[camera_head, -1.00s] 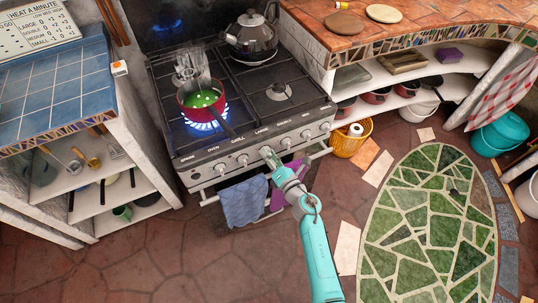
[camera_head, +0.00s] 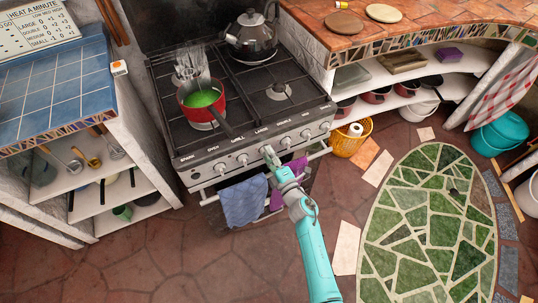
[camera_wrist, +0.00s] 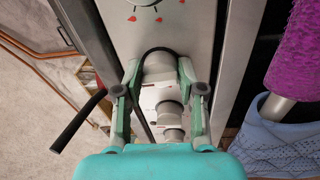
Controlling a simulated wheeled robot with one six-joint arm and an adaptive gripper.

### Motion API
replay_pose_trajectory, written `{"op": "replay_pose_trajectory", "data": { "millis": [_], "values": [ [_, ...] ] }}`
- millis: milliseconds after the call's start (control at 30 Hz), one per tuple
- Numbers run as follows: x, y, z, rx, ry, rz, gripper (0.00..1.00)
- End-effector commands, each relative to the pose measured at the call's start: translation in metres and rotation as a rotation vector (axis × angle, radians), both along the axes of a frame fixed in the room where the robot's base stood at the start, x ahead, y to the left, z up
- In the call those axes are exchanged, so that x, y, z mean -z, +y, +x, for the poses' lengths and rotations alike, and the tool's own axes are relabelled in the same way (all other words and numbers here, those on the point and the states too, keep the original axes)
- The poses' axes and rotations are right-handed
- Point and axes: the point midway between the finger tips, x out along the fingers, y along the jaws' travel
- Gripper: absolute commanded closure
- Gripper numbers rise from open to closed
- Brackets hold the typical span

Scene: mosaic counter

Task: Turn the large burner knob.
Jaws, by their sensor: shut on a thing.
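The stove's front panel (camera_head: 254,151) carries a row of several knobs, and the label above the gripped one seems to read LARGE. My gripper (camera_head: 267,153) is at that knob, which its fingertips mostly hide in the head view. In the wrist view my gripper's fingers (camera_wrist: 160,72) are closed on both sides of the pale round large burner knob (camera_wrist: 158,65). Red marks show on the panel beyond the knob. A red pot (camera_head: 202,102) with green liquid stands on the front left burner, steam above it. No flame shows under it.
A blue towel (camera_head: 244,202) and a purple cloth (camera_head: 287,180) hang from the oven rail close to my gripper. A kettle (camera_head: 251,37) stands on the back right burner. The pot's handle points toward the panel. Floor in front is clear.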

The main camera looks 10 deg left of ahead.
Motion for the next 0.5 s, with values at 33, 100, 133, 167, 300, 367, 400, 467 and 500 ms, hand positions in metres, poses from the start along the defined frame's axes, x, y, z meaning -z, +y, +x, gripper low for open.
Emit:
{"op": "replay_pose_trajectory", "data": {
  "millis": [33, 100, 133, 167, 300, 367, 400, 467, 500],
  "values": [
    [0.0036, -0.0018, -0.0004, 0.005, 0.016, 0.012, 0.96],
    [0.0038, -0.0017, -0.0005, 0.004, 0.030, 0.032, 0.96],
    [0.0038, -0.0016, -0.0005, 0.005, 0.034, 0.039, 0.96],
    [0.0039, -0.0016, -0.0005, 0.004, 0.039, 0.045, 0.96],
    [0.0041, -0.0016, -0.0007, 0.004, 0.052, 0.065, 0.96],
    [0.0042, -0.0016, -0.0008, 0.004, 0.055, 0.069, 0.96],
    [0.0043, -0.0016, -0.0008, 0.005, 0.056, 0.070, 0.96],
    [0.0044, -0.0016, -0.0008, 0.005, 0.057, 0.072, 0.96],
    [0.0044, -0.0016, -0.0008, 0.005, 0.057, 0.072, 0.96]
  ]
}}
